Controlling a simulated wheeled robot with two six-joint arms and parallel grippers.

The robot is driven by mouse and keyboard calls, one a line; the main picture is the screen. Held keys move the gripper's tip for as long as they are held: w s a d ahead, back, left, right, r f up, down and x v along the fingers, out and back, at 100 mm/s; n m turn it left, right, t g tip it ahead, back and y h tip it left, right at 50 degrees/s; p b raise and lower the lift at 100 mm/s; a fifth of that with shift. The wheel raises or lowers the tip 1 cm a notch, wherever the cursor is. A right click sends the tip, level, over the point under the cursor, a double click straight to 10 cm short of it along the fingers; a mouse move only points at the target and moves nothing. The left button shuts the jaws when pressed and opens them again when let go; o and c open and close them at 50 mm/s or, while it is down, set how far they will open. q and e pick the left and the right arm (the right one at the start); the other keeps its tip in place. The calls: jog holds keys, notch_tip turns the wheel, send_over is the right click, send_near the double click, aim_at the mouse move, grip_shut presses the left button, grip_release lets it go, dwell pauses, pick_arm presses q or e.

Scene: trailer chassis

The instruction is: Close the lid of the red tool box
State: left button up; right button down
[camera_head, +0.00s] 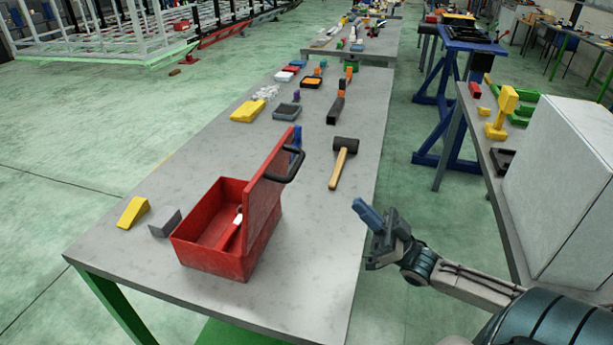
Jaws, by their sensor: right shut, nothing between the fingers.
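The red tool box (212,247) stands near the front end of the grey workbench. Its red lid (267,195) is open, standing upright along the right side, with a black handle (288,165) on its outer face. Inside the box lies a red item with a white part (233,231), partly hidden by the lid. My right gripper (368,214) is shut and empty. In the picture it is to the right of the box, over the bench's right edge, apart from lid and handle. My left gripper is not in view.
A mallet (341,168) lies behind the box to the right. Several small parts lie farther along the workbench (210,150). A large white box (562,180) stands on the right bench.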

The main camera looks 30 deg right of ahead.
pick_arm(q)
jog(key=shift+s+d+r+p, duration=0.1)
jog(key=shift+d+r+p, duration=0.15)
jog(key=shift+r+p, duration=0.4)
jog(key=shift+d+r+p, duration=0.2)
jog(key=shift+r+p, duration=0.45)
pick_arm(e)
jog(key=w+a+f+x, duration=0.1)
jog(key=f+x, duration=0.1)
jog(key=x, duration=0.9)
jog(key=shift+w+a+r, duration=0.15)
jog(key=shift+w, duration=0.4)
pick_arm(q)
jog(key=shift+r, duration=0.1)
pick_arm(e)
jog(key=shift+r, duration=0.1)
